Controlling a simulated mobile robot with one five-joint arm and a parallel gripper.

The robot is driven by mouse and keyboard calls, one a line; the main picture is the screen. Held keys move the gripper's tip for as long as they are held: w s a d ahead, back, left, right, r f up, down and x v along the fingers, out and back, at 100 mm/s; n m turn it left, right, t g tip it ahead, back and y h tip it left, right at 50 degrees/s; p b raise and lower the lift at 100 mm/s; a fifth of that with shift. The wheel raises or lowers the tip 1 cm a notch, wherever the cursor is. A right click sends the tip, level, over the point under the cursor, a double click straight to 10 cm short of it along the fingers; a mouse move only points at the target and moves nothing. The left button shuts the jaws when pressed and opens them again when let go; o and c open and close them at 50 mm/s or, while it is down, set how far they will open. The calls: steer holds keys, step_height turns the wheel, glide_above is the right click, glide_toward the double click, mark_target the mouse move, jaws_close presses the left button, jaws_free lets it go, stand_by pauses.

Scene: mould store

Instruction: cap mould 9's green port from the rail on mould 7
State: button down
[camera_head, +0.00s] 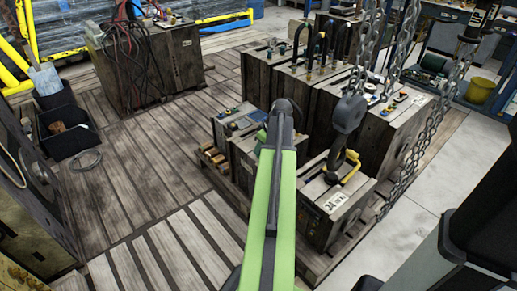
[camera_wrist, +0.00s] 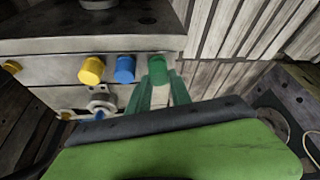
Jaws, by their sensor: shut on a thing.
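In the wrist view a green cap (camera_wrist: 157,69) sits at the right end of a row, beside a blue cap (camera_wrist: 125,69) and a yellow cap (camera_wrist: 91,70), along a grey bar (camera_wrist: 50,70) on a block's side. My gripper (camera_wrist: 160,80) has its two green fingers shut on the green cap. The cap is at or very near the bar; I cannot tell whether it is still seated. In the head view my arm reaches toward the moulds (camera_head: 345,205) and hides its own gripper. I cannot tell which moulds are 7 and 9.
Below the caps a metal fitting with a blue ring (camera_wrist: 100,104) sticks out. In the head view chains (camera_head: 425,130) and a hook (camera_head: 348,115) hang at the right of my arm. Black bins (camera_head: 65,125) stand at the left. Plank floor (camera_head: 145,165) is clear between.

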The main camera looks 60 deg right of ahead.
steer(key=shift+f+b, duration=0.35)
stand_by(0.3)
steer(key=c, duration=1.1)
jaws_free()
steer(key=shift+r, duration=0.1)
steer(key=p+v, duration=1.6)
steer(key=v, duration=0.1)
steer(key=shift+s+r, duration=0.1)
steer(key=shift+r, duration=0.1)
